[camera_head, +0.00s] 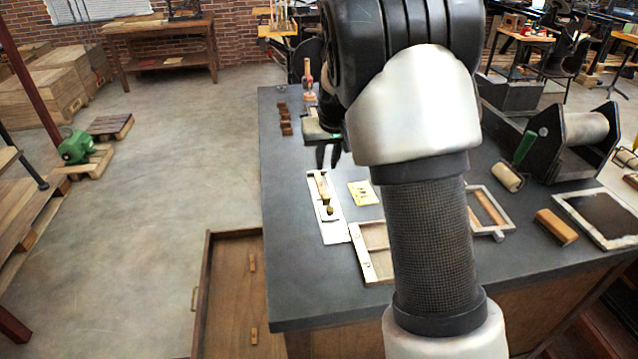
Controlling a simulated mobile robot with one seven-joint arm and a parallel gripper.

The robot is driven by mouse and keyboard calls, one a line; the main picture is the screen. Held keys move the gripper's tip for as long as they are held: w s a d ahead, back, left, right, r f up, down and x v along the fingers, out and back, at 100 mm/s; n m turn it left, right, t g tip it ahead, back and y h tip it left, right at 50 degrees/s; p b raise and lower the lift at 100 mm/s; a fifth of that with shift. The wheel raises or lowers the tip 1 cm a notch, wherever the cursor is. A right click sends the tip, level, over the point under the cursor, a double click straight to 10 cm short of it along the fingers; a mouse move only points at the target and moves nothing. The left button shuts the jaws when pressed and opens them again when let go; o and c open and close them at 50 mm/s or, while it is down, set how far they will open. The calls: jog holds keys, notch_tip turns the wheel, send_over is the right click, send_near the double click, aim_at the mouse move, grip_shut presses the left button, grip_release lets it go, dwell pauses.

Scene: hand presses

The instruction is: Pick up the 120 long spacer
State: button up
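No label reading 120 is legible, so I cannot tell which piece is the 120 long spacer. Long wooden pieces show in two places: a wooden strip (321,186) on a narrow white tray (334,232), and bars (487,207) inside a pale frame on the right. Several small brown blocks (286,128) stand in a row at the back left of the table. My gripper (328,160) hangs over the table behind the narrow tray, fingers pointing down with a gap between them and nothing visible in it. My arm hides the middle of the table.
The dark table (300,290) also holds a yellow card (363,193), a wooden frame (371,240), a green-handled roller (508,176), a roller press (575,140), a wooden block (556,227) and a dark slab (605,215). An open drawer (228,290) juts out at left.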

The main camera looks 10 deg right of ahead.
aim_at(322, 188)
jog(key=x, duration=1.2)
jog(key=shift+w+a+f, duration=0.1)
jog(key=shift+f, duration=0.3)
jog(key=shift+c, duration=0.2)
grip_shut()
